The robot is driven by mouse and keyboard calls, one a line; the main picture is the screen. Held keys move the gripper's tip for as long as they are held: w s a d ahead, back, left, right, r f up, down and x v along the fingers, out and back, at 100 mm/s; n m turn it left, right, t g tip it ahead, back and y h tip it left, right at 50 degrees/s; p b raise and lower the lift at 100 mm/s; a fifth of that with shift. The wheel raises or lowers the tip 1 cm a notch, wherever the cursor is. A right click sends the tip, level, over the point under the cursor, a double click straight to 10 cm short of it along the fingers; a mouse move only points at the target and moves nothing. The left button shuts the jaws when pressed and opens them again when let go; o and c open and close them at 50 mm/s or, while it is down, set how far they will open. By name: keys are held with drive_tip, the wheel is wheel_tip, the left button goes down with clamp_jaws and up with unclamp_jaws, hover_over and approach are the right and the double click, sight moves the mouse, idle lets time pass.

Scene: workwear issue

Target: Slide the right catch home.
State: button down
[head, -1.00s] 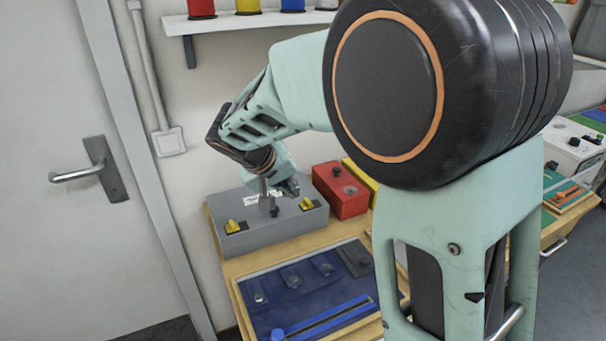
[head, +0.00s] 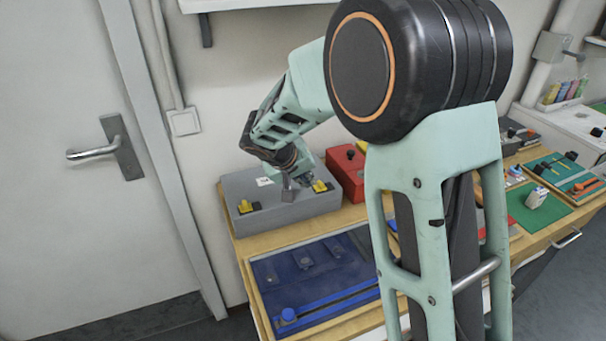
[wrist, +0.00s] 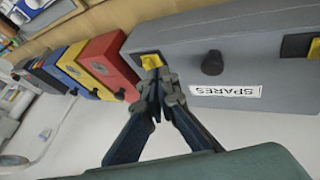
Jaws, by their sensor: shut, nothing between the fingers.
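A grey box (head: 290,212) with a SPARES label (wrist: 222,91) stands on the wooden bench. It has a yellow right catch (head: 321,186) on a black base, a left catch (head: 246,207) and a dark knob (head: 287,196) between them. In the wrist view the right catch (wrist: 151,61) is at the box's end near the red box, and the left catch (wrist: 314,48) is at the right edge. My gripper (wrist: 157,78) is shut and empty, its fingertips right at the right catch and partly covering it. I cannot tell whether they touch.
A red box (head: 347,174) stands close to the right of the grey box, with yellow and blue boxes (wrist: 52,70) beyond it in the wrist view. A blue tray (head: 312,285) lies in front. A door with a handle (head: 100,150) is at left.

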sight(322, 183)
drive_tip(key=shift+x, duration=1.95)
drive_tip(key=shift+w+d+f+b, duration=0.15)
drive_tip(key=shift+w+d+b, duration=0.1)
drive_tip(key=shift+d+b, duration=0.25)
drive_tip(key=shift+w+d+b, duration=0.35)
drive_tip(key=shift+d, duration=0.4)
drive_tip(key=shift+r, duration=0.2)
